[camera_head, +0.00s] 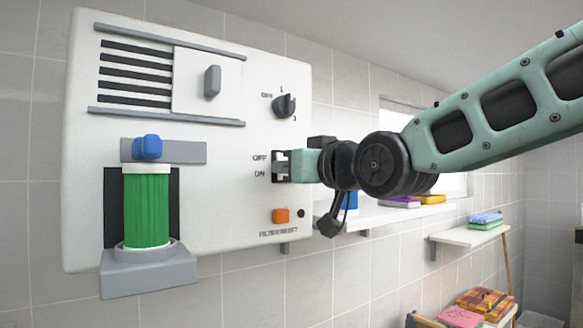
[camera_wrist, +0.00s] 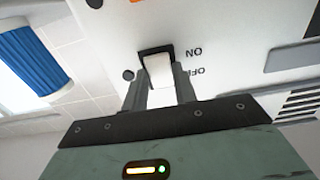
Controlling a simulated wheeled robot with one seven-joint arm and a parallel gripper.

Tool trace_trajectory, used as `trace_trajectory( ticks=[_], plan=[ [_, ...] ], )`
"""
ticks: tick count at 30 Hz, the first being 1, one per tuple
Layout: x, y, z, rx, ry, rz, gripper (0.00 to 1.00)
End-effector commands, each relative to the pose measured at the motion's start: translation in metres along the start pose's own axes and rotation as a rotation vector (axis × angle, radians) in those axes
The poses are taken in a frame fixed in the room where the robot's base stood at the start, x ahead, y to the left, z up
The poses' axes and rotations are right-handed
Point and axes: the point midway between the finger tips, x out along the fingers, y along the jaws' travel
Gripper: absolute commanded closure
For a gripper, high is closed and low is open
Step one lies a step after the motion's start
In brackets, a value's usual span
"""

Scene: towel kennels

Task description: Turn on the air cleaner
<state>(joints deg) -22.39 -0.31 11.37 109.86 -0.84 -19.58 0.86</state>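The air cleaner (camera_head: 215,150) is a white wall panel with vents, a dial and a switch. Its white switch lever (camera_wrist: 158,70) sits in a dark slot beside the marks OFF and ON; OFF is the upper mark in the head view. My gripper (camera_head: 287,166) is at this switch. In the wrist view, my two grey fingers (camera_wrist: 161,92) flank the lever closely, and it fills the narrow space between them. My gripper partly hides the switch in the head view. I cannot tell for sure which way the lever is tipped.
The dial (camera_head: 285,105) is above the switch and an orange button (camera_head: 281,216) below it. A green cylinder (camera_head: 147,207) stands in a grey holder under a blue latch (camera_head: 148,147). Shelves with folded towels (camera_head: 486,219) are at the right. The room in front of the panel's left half is clear.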

Motion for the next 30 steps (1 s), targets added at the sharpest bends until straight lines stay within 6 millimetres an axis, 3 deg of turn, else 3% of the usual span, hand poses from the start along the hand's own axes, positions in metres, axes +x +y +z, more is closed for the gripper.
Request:
trace_trajectory(
  ticks=[3,30],
  plan=[
    [0.0,0.0,0.0,0.0,0.0,0.0,0.96],
    [0.002,0.0,0.014,0.0,0.22,0.0,0.95]
  ],
)
